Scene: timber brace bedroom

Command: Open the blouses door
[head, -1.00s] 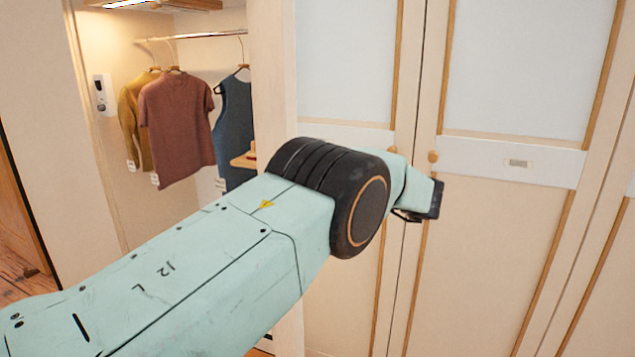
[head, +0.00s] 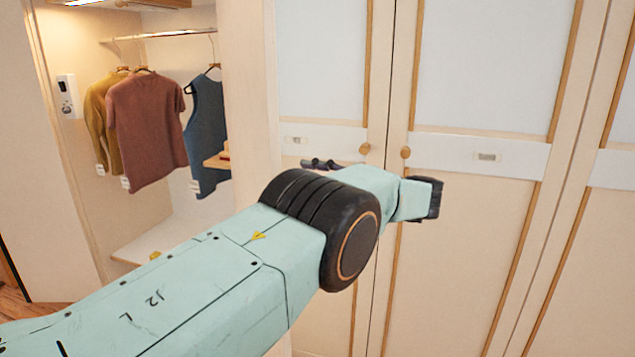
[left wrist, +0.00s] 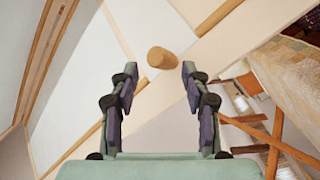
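Pale wardrobe doors with wooden trim and white panels fill the right of the head view. The left door (head: 318,108) has a round wooden knob (head: 365,149); the door beside it (head: 470,240) has another knob (head: 405,152). Their small labels (head: 293,139) (head: 487,156) are unreadable, so I cannot tell which is the blouses door. My left arm crosses in front and hides most of its gripper; dark finger parts (head: 320,163) show near the left knob. In the left wrist view, my left gripper (left wrist: 160,72) is open, with a knob (left wrist: 160,57) just beyond and between its fingertips. Contact is not visible.
An open closet (head: 150,215) with hanging garments (head: 147,130) stands at the left. A pale upright panel (head: 249,100) separates it from the doors. The left wrist view shows a timber brace (left wrist: 273,140) and part of a bed (left wrist: 290,80) at the right.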

